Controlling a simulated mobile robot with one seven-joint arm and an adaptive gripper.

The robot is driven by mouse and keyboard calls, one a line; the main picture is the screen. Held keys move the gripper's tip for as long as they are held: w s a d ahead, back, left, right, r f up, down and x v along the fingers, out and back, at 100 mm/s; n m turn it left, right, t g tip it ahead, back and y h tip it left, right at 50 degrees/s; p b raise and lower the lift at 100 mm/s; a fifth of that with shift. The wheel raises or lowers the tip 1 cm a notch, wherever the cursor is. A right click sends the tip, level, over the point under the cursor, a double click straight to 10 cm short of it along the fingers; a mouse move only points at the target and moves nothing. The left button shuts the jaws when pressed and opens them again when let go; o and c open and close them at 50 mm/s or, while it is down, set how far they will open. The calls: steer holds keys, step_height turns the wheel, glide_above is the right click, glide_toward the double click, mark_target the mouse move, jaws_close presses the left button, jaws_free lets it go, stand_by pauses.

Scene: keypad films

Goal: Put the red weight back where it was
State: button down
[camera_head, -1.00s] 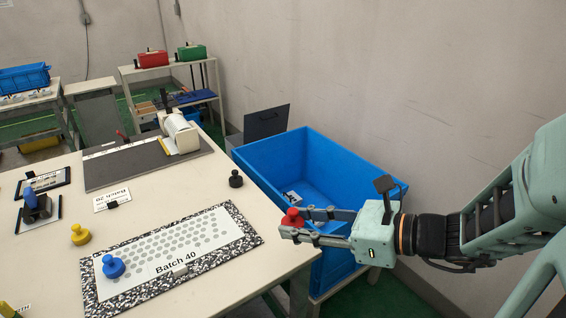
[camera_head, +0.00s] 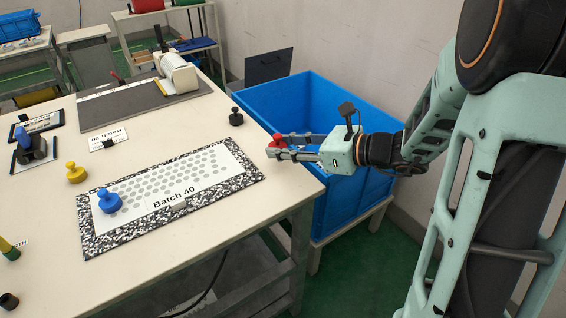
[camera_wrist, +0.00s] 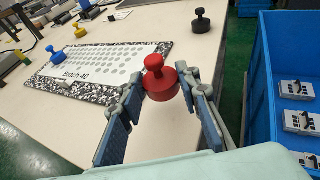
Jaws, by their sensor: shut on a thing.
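The red weight (camera_head: 277,142) is a round knobbed piece between the fingertips of my gripper (camera_head: 283,148). In the wrist view my gripper (camera_wrist: 162,98) is shut on the red weight (camera_wrist: 161,84), with a finger on each side of its base. It is held upright near the right edge of the table (camera_head: 285,192). I cannot tell whether it touches the table. A blue weight (camera_head: 109,201) stands on the left part of the Batch 40 film (camera_head: 208,176). A black weight (camera_head: 236,117) stands behind the film's far right corner, and a yellow weight (camera_head: 76,173) stands to its left.
A blue crate (camera_head: 268,95) stands off the table's right side; the wrist view shows white devices (camera_wrist: 298,122) inside it. A grey board with a white roll device (camera_head: 178,72) is at the back. The film's right end is free of weights.

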mark_target(283, 166)
steer(key=shift+w+a+f, duration=0.1)
steer(key=shift+w+f, duration=0.1)
steer(key=shift+f, duration=0.15)
steer(key=shift+w+f+b, duration=0.15)
steer(key=shift+f+b, duration=1.4)
steer(key=shift+f, duration=0.15)
steer(key=c, duration=1.4)
jaws_free()
steer(key=shift+c, duration=0.2)
steer(key=shift+r, duration=0.2)
steer(key=p+v, duration=0.2)
steer(key=v, duration=1)
steer(key=shift+p, duration=0.35)
